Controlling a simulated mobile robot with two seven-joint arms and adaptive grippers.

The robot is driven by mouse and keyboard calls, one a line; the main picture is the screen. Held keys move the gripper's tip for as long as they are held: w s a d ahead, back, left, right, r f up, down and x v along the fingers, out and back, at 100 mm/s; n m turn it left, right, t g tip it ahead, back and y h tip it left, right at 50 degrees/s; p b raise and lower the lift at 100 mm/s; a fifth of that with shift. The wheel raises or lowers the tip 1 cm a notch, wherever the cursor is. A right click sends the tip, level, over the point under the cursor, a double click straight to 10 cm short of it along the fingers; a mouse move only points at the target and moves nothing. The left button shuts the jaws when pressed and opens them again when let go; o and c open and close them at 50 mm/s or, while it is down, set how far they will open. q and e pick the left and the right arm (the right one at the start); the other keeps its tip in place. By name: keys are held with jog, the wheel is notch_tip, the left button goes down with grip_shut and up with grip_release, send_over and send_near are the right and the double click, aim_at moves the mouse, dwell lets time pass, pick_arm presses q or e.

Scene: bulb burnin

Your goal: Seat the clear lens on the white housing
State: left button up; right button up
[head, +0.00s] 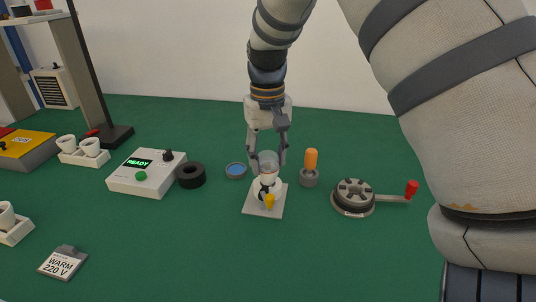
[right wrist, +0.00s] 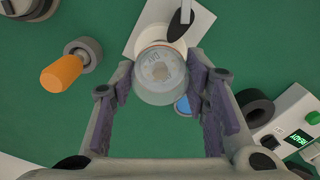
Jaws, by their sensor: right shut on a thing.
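The clear lens (head: 268,160) is a see-through dome between the fingertips of my right gripper (head: 267,150). In the right wrist view the lens (right wrist: 161,78) also shows between the two dark-padded fingers (right wrist: 163,85), which are shut on it. The white housing (head: 266,184) stands directly below on a white square plate (head: 252,208). In the right wrist view the housing (right wrist: 160,36) is partly hidden by the lens. The lens is at the housing's top; I cannot tell whether they touch. My left gripper is not in view.
An orange-handled tool (head: 311,160) stands in a grey holder to the right, near a round fixture (head: 353,196) with a red-knobbed crank. The green table's front is mostly clear.

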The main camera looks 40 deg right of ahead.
aim_at(268, 156)
jog(key=o, duration=0.8)
notch_tip(268, 156, up, 12)
dwell(0.3)
